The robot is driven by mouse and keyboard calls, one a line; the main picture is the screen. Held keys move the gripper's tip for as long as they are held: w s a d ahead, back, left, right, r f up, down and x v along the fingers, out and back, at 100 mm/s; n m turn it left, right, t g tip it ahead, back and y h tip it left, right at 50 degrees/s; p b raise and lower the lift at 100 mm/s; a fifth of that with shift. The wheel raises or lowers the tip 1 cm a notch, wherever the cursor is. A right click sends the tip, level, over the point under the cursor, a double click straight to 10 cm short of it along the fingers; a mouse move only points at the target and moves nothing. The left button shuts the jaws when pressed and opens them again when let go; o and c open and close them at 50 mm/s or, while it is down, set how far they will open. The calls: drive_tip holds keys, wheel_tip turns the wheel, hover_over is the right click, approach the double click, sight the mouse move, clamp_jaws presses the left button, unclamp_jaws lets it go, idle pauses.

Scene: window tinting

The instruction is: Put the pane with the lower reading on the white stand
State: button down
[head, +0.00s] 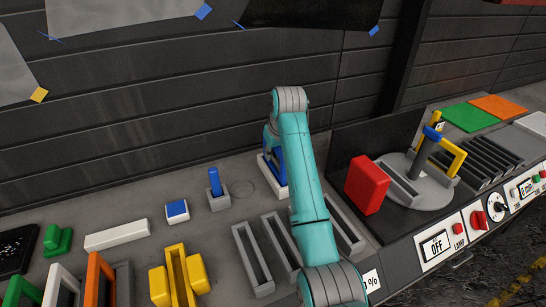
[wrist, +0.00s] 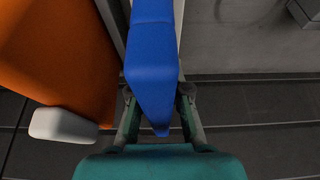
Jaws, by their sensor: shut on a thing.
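My gripper (wrist: 157,98) is shut on a blue part, probably the frame of a pane (wrist: 152,50), with one finger on each side. In the head view the blue-framed pane (head: 283,164) is upright behind my arm, at a narrow white stand (head: 265,170). My arm hides much of both, so I cannot tell whether the pane is fully seated. My fingertips are hidden in the head view. An orange-framed pane (head: 97,272) and a white-framed one (head: 52,284) stand at the lower left. No pane readings are legible.
Empty grey slotted holders (head: 250,262) flank my arm. A yellow holder (head: 180,277) and a blue-handled tool (head: 214,182) stand left. A red block (head: 367,185) is by the turntable (head: 436,192). The lamp display (head: 435,246) reads OFF. An unidentified orange surface (wrist: 55,50) is close in the wrist view.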

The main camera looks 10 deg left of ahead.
drive_tip(key=shift+f, duration=0.8)
drive_tip(key=c, duration=1.1)
unclamp_jaws()
drive_tip(key=shift+f, duration=0.2)
drive_tip(key=shift+c, duration=0.2)
drive_tip(key=shift+r, duration=0.1)
drive_tip(key=v, duration=1.2)
drive_tip(key=shift+r, duration=0.15)
drive_tip(key=shift+w, duration=0.1)
